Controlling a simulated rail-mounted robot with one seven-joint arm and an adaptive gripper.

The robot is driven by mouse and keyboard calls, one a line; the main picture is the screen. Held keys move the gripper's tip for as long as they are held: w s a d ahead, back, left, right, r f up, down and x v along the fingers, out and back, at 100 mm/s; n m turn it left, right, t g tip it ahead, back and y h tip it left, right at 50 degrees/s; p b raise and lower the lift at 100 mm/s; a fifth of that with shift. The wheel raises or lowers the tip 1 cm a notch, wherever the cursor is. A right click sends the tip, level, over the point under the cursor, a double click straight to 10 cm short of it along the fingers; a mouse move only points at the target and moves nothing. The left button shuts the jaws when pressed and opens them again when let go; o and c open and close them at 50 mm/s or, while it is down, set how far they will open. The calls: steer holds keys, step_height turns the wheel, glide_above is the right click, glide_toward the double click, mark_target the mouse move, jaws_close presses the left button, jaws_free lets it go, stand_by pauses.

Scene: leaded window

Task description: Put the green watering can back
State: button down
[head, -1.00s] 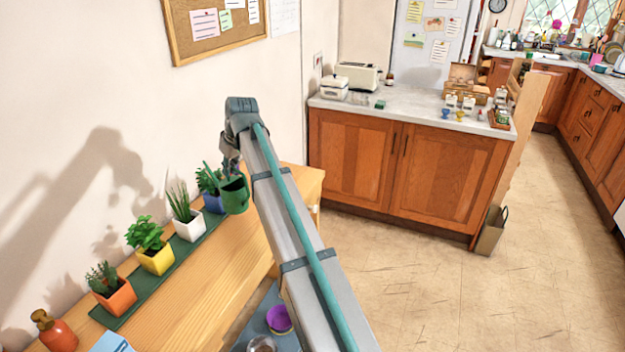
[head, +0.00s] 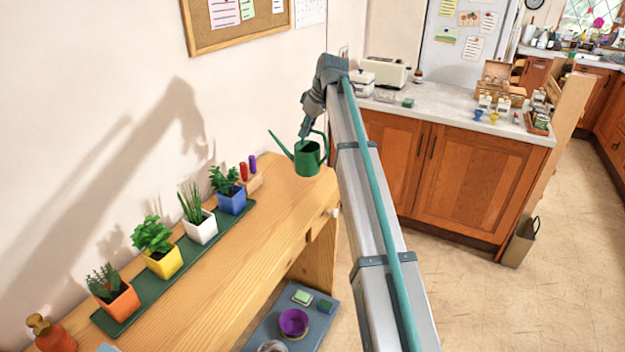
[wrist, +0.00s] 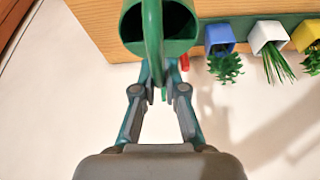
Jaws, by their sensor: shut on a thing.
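The green watering can (head: 307,158) is in my gripper (head: 303,131), which is shut on its handle. In the head view the can is roughly upright at the far right end of the wooden bench (head: 255,225), with its spout pointing left. I cannot tell whether its base touches the bench top. In the wrist view the can's open top and handle (wrist: 153,40) fill the upper middle, with my gripper's fingers (wrist: 155,80) closed at the handle.
A green tray (head: 128,310) holds potted plants in orange, yellow, white and blue (head: 232,201) pots. A lower shelf (head: 262,333) holds a purple bowl (head: 293,322).

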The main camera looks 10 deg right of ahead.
steer(key=shift+a, duration=0.2)
steer(key=w+f+p, duration=0.5)
steer(key=w+f, duration=0.8)
steer(key=shift+w+d+n+p, duration=0.3)
steer(key=shift+w+d+p, duration=0.05)
steer(key=shift+d+p, duration=0.1)
steer(key=shift+f, duration=0.1)
steer(key=c, duration=1.2)
jaws_free()
steer(key=b+v, duration=0.3)
steer(key=v, duration=0.9)
